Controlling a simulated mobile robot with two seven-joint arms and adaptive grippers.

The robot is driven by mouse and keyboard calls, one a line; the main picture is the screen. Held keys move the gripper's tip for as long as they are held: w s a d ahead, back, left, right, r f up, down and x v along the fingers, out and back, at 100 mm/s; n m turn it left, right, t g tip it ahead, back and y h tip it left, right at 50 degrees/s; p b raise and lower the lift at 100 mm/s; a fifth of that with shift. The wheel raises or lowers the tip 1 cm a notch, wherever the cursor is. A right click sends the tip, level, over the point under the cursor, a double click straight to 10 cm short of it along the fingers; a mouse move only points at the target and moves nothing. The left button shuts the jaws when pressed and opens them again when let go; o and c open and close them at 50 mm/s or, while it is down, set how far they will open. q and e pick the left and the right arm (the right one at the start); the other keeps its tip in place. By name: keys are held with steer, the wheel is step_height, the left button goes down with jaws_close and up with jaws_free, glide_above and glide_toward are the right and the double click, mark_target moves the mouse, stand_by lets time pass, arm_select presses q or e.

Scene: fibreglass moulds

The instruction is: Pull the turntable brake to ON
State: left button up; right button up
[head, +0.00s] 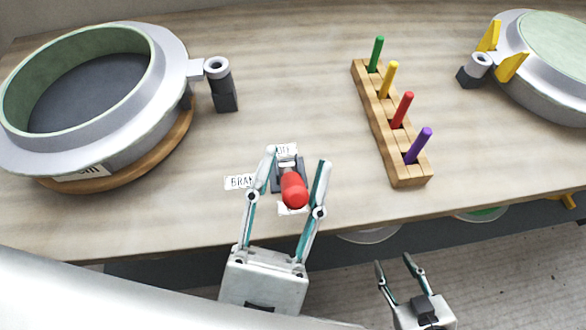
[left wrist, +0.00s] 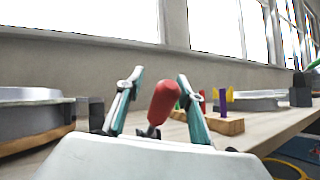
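The brake lever has a red knob (head: 294,191) on a dark base (head: 277,178) near the table's front edge. White labels lie around it, one reading "BRA…" (head: 238,182), partly covered by a finger. My left gripper (head: 298,164) is open, its two fingers on either side of the red knob with gaps visible. In the left wrist view the red knob (left wrist: 164,100) stands tilted between the open fingers. The turntable (head: 160,150) is a wooden disc under a round grey mould at the left. My right gripper (head: 400,264) is open and empty, below the table's front edge.
A grey ring mould (head: 160,60) with a green lining sits on the turntable, with a dark post (head: 222,88) beside it. A wooden rack (head: 380,120) holds several coloured pegs. Another mould (head: 540,75) with yellow wedges (head: 511,67) stands at the right.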

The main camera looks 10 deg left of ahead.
arm_select(q)
steer(key=shift+r, duration=0.2)
step_height(320, 180, up, 10)
steer(key=shift+f, duration=0.2)
stand_by(0.3)
stand_by(0.5)
